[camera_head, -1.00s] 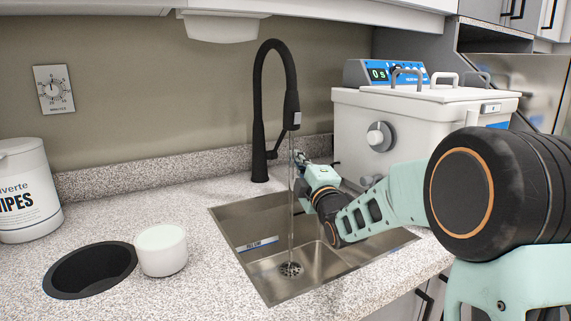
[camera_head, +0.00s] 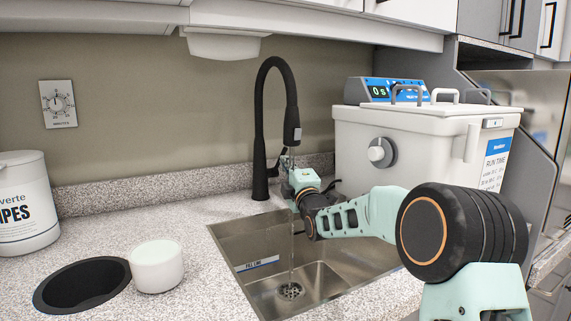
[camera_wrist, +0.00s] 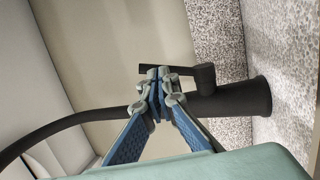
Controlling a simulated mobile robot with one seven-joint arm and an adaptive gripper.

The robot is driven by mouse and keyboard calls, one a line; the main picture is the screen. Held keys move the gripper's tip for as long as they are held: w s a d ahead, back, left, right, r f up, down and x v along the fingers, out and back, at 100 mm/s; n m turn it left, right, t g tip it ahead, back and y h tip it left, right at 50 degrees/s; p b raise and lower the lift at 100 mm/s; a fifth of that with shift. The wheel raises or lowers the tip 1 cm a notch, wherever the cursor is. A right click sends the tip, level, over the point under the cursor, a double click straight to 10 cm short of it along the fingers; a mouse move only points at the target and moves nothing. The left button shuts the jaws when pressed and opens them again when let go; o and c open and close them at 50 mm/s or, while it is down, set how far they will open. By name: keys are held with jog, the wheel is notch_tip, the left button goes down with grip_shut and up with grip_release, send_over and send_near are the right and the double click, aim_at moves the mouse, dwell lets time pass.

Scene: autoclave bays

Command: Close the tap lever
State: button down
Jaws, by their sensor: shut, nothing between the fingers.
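The black gooseneck tap (camera_head: 260,150) stands behind the sink, with water running from its spout into the basin. In the wrist view its body (camera_wrist: 240,99) lies sideways, and the black lever (camera_wrist: 205,76) juts from its side. My gripper (camera_wrist: 158,80) is shut and empty, with its fingertips in front of the lever's outer bar. I cannot tell whether they touch it. In the head view my gripper (camera_head: 286,161) is beside the tap body, just right of it and under the spout. The lever is mostly hidden there.
The steel sink (camera_head: 325,275) lies below my arm. A white bath unit (camera_head: 415,145) stands close on the right. A white round container (camera_head: 156,266), a black counter opening (camera_head: 82,287) and a wipes tub (camera_head: 24,200) are on the left. The wall is close behind.

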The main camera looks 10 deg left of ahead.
jog(key=shift+w+a+r, duration=0.1)
jog(key=shift+w+a, duration=0.05)
jog(key=shift+w, duration=0.25)
jog(key=g+p, duration=0.1)
jog(key=w+a+r+g+h+p, duration=0.1)
jog(key=p, duration=0.1)
jog(key=shift+w+r+n, duration=0.25)
jog(key=shift+n, duration=0.05)
dwell(0.4)
